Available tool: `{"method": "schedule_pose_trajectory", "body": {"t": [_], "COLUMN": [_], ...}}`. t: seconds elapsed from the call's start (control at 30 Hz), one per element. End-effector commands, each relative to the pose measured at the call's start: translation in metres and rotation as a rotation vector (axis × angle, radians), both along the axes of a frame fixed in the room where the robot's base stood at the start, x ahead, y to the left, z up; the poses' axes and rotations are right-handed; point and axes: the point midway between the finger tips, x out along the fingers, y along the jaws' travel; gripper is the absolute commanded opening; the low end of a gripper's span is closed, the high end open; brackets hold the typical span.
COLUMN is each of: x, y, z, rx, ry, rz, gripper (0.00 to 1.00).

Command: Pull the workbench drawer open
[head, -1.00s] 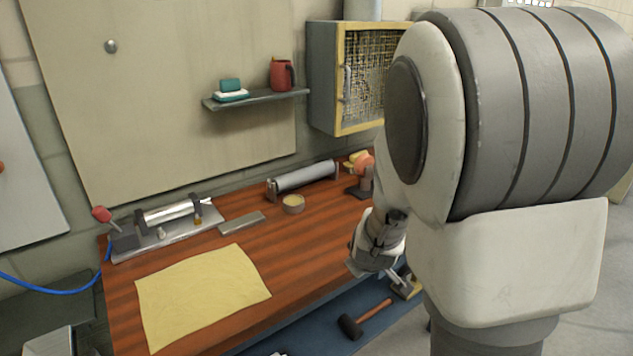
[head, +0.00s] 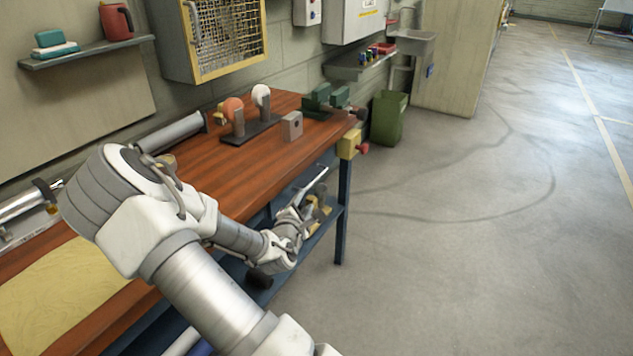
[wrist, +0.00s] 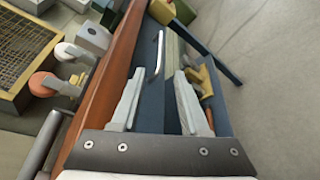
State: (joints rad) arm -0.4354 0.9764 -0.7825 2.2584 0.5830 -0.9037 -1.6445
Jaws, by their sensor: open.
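The workbench (head: 215,170) has a brown wooden top and a dark blue frame. In the wrist view, a dark blue drawer front (wrist: 148,62) lies just under the top's edge (wrist: 108,80). A shiny metal bar handle (wrist: 159,50) is fixed to it. My gripper (wrist: 159,72) is open and empty, with its two pale fingers pointing along the bench front. The handle shows just beyond the fingertips, nearer the left one; I cannot tell whether they touch. In the head view, my gripper (head: 305,205) is beside the bench front, below the top, and my arm hides much of that front.
A lower shelf under the bench holds a yellow tool (wrist: 205,82). A yellow and red block (head: 350,145) sits at the bench's right corner. A grinder (head: 245,118) and a green vise (head: 325,98) stand on top. The floor (head: 460,240) to the right is clear.

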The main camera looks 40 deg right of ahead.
Motion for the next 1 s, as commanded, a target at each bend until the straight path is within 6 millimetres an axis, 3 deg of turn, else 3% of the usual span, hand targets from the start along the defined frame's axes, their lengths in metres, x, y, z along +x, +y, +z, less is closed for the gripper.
{"method": "schedule_pose_trajectory", "body": {"t": [0.7,1.0], "x": [0.088,0.104], "y": [-0.101,-0.118], "z": [-0.031,-0.035], "rx": [0.005,0.005], "ry": [-0.002,-0.001], "rz": [-0.003,-0.001], "gripper": [0.45,0.45]}}
